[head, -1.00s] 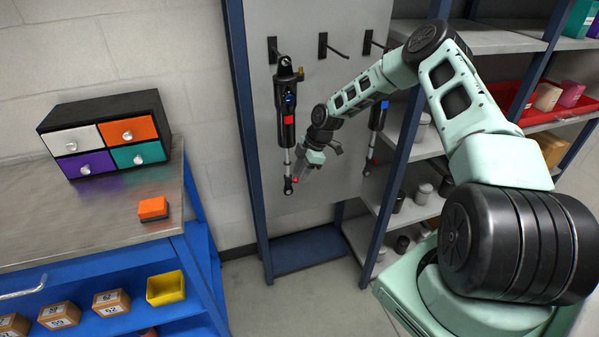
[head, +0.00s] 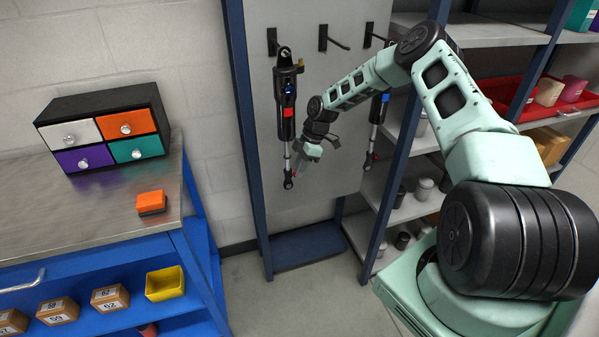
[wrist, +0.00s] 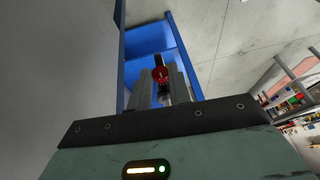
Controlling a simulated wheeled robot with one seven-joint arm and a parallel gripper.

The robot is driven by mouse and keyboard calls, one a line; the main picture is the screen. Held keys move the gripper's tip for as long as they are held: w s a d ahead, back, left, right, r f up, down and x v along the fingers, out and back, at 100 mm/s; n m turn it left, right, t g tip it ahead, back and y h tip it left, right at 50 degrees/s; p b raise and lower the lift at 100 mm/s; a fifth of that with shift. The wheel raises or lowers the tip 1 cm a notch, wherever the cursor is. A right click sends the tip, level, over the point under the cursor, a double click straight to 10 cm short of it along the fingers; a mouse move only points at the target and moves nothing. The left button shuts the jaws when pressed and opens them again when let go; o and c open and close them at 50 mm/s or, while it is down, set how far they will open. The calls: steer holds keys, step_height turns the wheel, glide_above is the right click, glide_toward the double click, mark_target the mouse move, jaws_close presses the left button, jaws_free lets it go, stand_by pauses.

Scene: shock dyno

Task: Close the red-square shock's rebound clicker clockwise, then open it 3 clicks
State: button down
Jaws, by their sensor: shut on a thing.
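The red-square shock (head: 286,115) hangs upright from a hook on the grey panel, with a red square on its black body and a thin shaft below. Its red rebound clicker (wrist: 160,74) shows in the wrist view between my two fingers, with a light pointer mark on its face. My gripper (head: 297,171) is at the shock's lower end and is shut on the clicker. The fingers hide the clicker in the head view. Another shock (head: 379,110) with a blue square hangs to the right, partly behind my arm.
An empty hook (head: 323,38) sits between the shocks. A metal-topped bench (head: 60,215) with a drawer box (head: 105,127) and an orange block (head: 151,202) stands at the left. Shelves (head: 410,208) with jars stand at the right.

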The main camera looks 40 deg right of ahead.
steer(key=shift+w+f+g+b, duration=0.1)
steer(key=shift+w+g+b, duration=0.05)
steer(key=shift+g+b, duration=0.8)
steer(key=c, duration=1.3)
jaws_free()
steer(key=b+v, duration=0.2)
steer(key=v, duration=1)
steer(key=shift+d+b, duration=0.2)
steer(key=shift+b, duration=0.15)
